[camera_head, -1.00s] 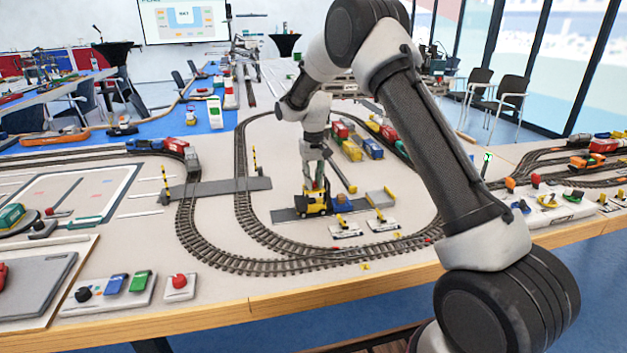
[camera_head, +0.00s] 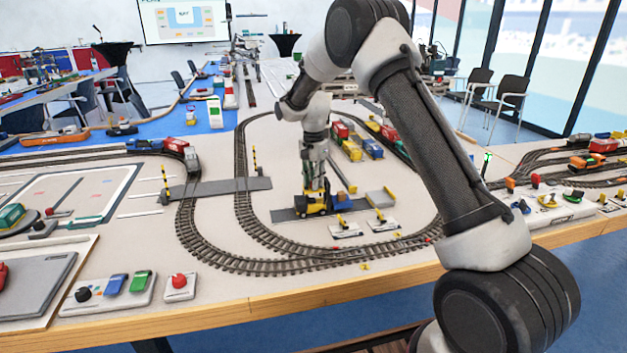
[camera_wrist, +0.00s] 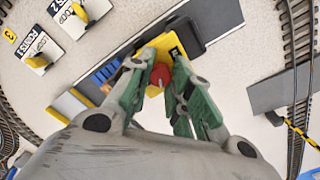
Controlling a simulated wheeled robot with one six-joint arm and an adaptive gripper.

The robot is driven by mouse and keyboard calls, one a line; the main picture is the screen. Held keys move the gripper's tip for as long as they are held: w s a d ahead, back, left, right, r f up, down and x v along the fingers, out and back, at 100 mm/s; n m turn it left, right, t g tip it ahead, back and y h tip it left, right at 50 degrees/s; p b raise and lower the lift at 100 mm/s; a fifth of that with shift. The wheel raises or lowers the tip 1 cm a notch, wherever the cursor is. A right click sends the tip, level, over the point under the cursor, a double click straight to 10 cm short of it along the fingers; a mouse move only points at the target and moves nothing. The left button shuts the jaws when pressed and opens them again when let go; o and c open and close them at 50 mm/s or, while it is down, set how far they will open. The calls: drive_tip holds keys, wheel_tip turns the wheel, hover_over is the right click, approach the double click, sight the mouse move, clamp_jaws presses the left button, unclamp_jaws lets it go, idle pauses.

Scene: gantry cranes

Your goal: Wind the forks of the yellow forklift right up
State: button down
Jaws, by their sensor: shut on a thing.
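The yellow forklift (camera_head: 312,207) stands on a grey strip inside the track loop. It also shows in the wrist view (camera_wrist: 166,45), with its dark parts to the upper right. A red knob (camera_wrist: 160,74) sits on it. My gripper (camera_head: 315,184) is above the forklift, pointing down. In the wrist view its green-padded fingers (camera_wrist: 160,68) are shut on the red knob, one on each side. A blue piece (camera_wrist: 104,74) lies beside the forklift on the grey strip. The forks are too hidden and small for me to tell their height.
Two points levers on white plates, one of them (camera_head: 346,230), stand just in front of the forklift. Curved railway track (camera_head: 215,255) runs around it. A level crossing (camera_head: 220,188) with striped posts is to the left. Colored wagons (camera_head: 350,148) stand behind.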

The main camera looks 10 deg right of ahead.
drive_tip(key=m, duration=1.2)
drive_tip(key=shift+m, duration=0.3)
idle(0.4)
drive_tip(key=c, duration=1.3)
unclamp_jaws()
drive_tip(key=shift+r, duration=0.1)
wheel_tip(320, 180, up, 12)
drive_tip(key=shift+f, duration=0.1)
